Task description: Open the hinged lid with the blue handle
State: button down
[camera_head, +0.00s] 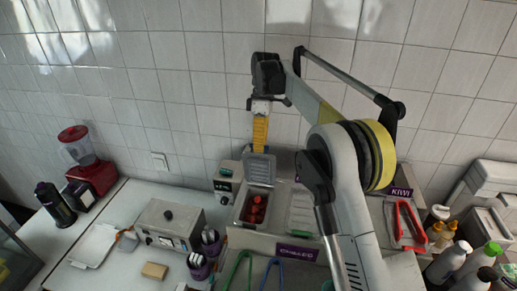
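A grey hinged lid (259,168) stands raised behind an open compartment (238,208) holding red pieces. To its right is a pale greenish lid (300,216) that looks closed. I cannot make out a blue handle on either lid. My gripper (264,106) hangs from the wrist, pointing down above the raised lid. A yellow-orange piece (260,132) lies between the gripper and that lid; I cannot tell if it is held or touching. The fingers are too small to read. My forearm hides the unit's right part.
Green tongs (238,270) and blue tongs (270,275) lie in front. Red tongs (409,222) lie at right near bottles (452,254). A metal box (168,225), a cup of utensils (199,266) and a red blender (94,175) stand left. A tiled wall closes the back.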

jog(key=shift+w+r+g+p, duration=0.1)
jog(key=shift+w+g+p, duration=0.2)
jog(key=shift+w, duration=0.25)
jog(key=c, duration=1.4)
grip_release()
jog(key=shift+o, duration=0.2)
jog(key=shift+s, duration=0.1)
